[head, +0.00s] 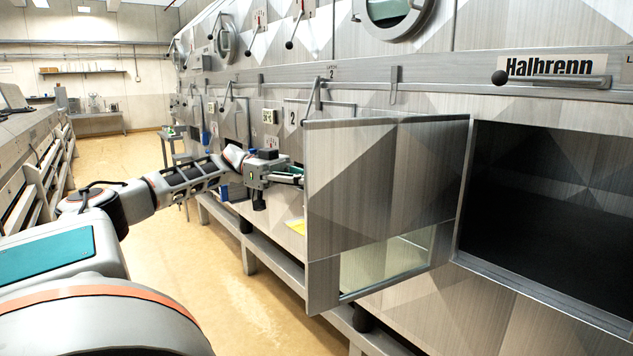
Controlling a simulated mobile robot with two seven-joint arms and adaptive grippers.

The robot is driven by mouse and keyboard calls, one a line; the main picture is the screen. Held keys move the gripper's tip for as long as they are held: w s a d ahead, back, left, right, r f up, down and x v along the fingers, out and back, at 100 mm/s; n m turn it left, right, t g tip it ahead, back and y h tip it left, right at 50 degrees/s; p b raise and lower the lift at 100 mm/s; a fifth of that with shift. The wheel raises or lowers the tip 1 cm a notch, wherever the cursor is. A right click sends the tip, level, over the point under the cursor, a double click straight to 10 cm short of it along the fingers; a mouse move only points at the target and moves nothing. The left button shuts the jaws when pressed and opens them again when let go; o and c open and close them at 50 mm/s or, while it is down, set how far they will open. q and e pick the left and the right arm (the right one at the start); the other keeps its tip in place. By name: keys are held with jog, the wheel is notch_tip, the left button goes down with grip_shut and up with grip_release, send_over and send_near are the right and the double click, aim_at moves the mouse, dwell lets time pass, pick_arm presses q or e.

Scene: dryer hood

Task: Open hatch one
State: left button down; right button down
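A patterned metal hatch door (350,180) stands swung out to the left of a dark, open hatch opening (560,185). The door meets the machine front at the opening's left edge and juts toward me. No number shows on this hatch. My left gripper (290,175) is left of the door, close to its free edge. The door hides part of its fingers, so I cannot tell whether they touch it or are open. My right gripper is not in view.
A lever with a black knob (500,77) sits above the opening beside the Halbrenn sign (549,66). A low rail (260,245) runs along the machine. The floor aisle (205,265) is clear.

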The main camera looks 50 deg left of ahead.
pick_arm(q)
jog(key=shift+a+f, duration=0.15)
jog(key=shift+f, duration=0.1)
jog(key=c, duration=2.2)
grip_release()
jog(key=shift+r, duration=0.1)
jog(key=shift+a, duration=0.1)
jog(key=shift+v, duration=5.95)
